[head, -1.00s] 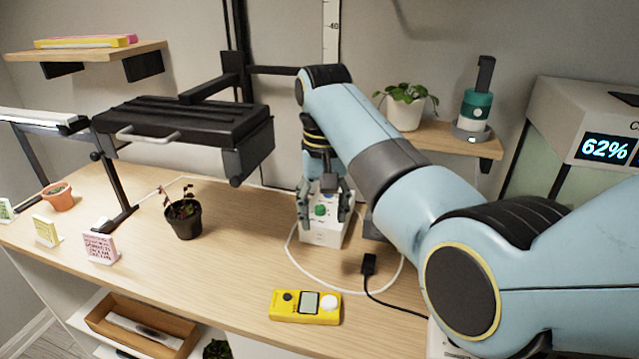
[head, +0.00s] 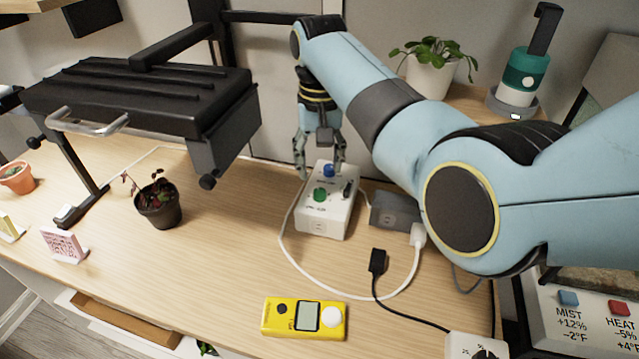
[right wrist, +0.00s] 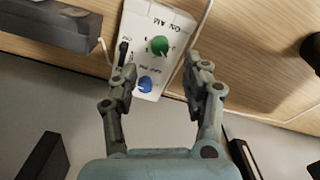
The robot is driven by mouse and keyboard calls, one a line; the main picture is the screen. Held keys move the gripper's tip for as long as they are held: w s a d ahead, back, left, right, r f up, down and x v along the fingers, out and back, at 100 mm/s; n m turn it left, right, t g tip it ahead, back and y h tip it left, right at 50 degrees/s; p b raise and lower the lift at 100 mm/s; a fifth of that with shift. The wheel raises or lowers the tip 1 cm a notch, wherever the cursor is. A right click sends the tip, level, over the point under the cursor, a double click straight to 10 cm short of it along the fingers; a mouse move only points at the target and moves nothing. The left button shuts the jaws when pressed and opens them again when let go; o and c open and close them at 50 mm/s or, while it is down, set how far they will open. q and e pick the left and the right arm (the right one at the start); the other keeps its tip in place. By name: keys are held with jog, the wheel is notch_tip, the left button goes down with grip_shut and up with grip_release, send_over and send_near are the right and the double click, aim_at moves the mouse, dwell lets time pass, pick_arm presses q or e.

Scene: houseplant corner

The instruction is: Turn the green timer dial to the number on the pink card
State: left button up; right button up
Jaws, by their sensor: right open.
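The white timer box (head: 331,222) sits on the wooden bench and carries a green dial (head: 319,194) and a blue dial (head: 328,170). In the right wrist view the green dial (right wrist: 159,46) lies beyond my fingertips and the blue dial (right wrist: 146,84) lies between the fingers. My right gripper (head: 320,170) is open and empty, over the back end of the box; it also shows in the right wrist view (right wrist: 161,80). The pink card (head: 65,244) stands at the far left; its writing is too small to read. My left gripper is not in view.
A yellow meter (head: 304,318) lies at the bench front. A grey adapter (head: 394,211) sits right of the box, with a white cable and a black plug (head: 377,262) nearby. A dark potted plant (head: 159,204) stands left, beside a black lamp fixture (head: 140,100).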

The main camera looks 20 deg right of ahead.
aim_at(320, 191)
notch_tip(320, 191, down, 7)
jog(key=shift+r+b, duration=0.1)
jog(key=shift+b, duration=0.35)
jog(key=shift+c, duration=0.2)
grip_shut()
